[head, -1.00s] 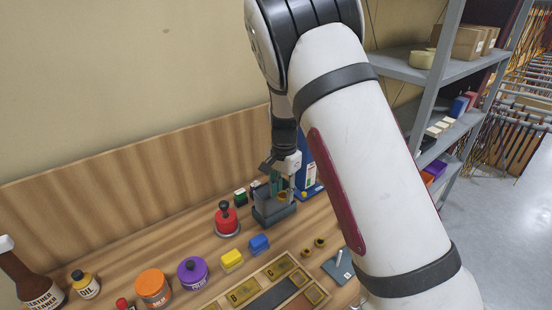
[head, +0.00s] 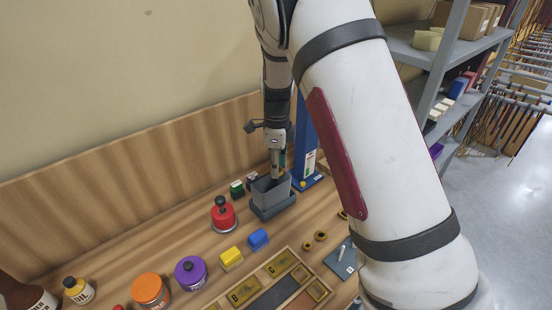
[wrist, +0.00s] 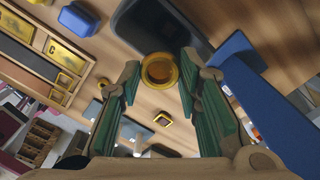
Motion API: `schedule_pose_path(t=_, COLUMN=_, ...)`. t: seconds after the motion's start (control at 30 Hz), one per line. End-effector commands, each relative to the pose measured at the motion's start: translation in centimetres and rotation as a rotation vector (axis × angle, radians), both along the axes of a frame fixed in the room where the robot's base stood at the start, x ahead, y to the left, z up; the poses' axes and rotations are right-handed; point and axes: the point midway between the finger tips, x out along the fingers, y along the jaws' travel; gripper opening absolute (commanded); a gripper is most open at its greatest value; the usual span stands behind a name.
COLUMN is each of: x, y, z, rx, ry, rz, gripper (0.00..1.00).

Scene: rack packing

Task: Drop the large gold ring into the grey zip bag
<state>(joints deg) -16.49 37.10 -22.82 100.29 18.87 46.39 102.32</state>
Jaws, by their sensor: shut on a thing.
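My gripper (wrist: 160,72) is shut on a large gold ring (wrist: 158,84), which sits between the fingertips of its green-padded fingers in the wrist view. In the head view my gripper (head: 277,174) points down over the grey zip bag (head: 264,190), which stands upright in a darker grey holder on the bench. The ring cannot be made out in the head view. A dark grey rounded shape at the top of the wrist view, close beyond the ring, may be the bag or its holder; I cannot tell which.
A blue upright stand (head: 304,150) is just right of the bag. A red lidded pot (head: 223,217) is to its left, and blue (head: 258,240) and yellow (head: 230,258) boxes are in front. Small gold rings (head: 320,236) lie near a wooden tray (head: 246,307). Shelving stands at right.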

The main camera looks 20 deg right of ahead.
Motion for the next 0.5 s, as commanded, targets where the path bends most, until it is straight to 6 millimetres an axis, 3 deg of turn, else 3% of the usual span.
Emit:
schedule_pose_path(t=0.2, x=0.0, y=0.0, z=-2.4, rx=0.001, ry=0.003, rz=0.001, gripper=0.10)
schedule_pose_path(t=0.5, x=0.0, y=0.0, z=-3.6, rx=0.000, ry=0.001, rz=0.002, gripper=0.10)
